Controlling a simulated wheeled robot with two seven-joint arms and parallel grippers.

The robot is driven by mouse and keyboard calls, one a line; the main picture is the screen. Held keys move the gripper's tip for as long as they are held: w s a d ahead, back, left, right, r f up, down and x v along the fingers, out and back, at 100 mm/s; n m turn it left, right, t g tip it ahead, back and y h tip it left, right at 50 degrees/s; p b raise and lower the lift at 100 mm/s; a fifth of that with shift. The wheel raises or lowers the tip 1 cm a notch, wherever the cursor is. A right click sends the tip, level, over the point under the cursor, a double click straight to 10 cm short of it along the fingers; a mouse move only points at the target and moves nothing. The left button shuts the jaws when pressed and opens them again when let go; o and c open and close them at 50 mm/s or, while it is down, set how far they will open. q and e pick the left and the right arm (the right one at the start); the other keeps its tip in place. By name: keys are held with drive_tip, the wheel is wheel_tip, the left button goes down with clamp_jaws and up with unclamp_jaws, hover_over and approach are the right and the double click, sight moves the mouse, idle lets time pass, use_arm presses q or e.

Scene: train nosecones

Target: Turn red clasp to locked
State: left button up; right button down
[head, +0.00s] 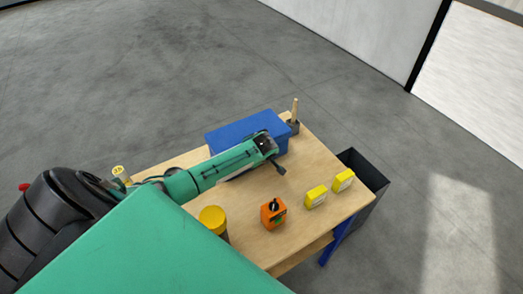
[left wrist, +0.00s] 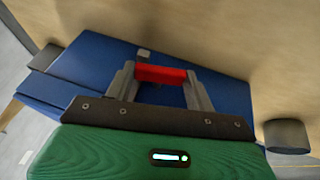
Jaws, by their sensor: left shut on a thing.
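The red clasp (left wrist: 160,75) shows in the left wrist view as a short red bar on the blue box (left wrist: 215,88). The two grey fingers of my left gripper (left wrist: 161,80) are shut on it, one at each end. In the head view the blue box (head: 228,134) stands at the back of the table. My left arm reaches in front of it, with the left gripper (head: 279,168) at its near side. The clasp is hidden in the head view. I cannot tell whether it is locked. My right gripper is not in view.
On the wooden table (head: 315,165) stand an orange device (head: 273,213), two yellow boxes (head: 316,196) (head: 343,180), a yellow-capped container (head: 212,218) and a dark holder (head: 293,127) with a wooden handle. A dark bin (head: 372,178) stands beyond the right edge.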

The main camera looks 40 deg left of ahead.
use_arm(q)
drive_tip(key=o, duration=0.9)
drive_tip(key=shift+w+r, duration=0.15)
drive_tip(key=shift+o, duration=0.4)
drive_tip(key=b+v, duration=0.4)
drive_tip(key=v, duration=0.9)
drive_tip(key=shift+s+d+r, duration=0.2)
drive_tip(key=shift+r, duration=0.05)
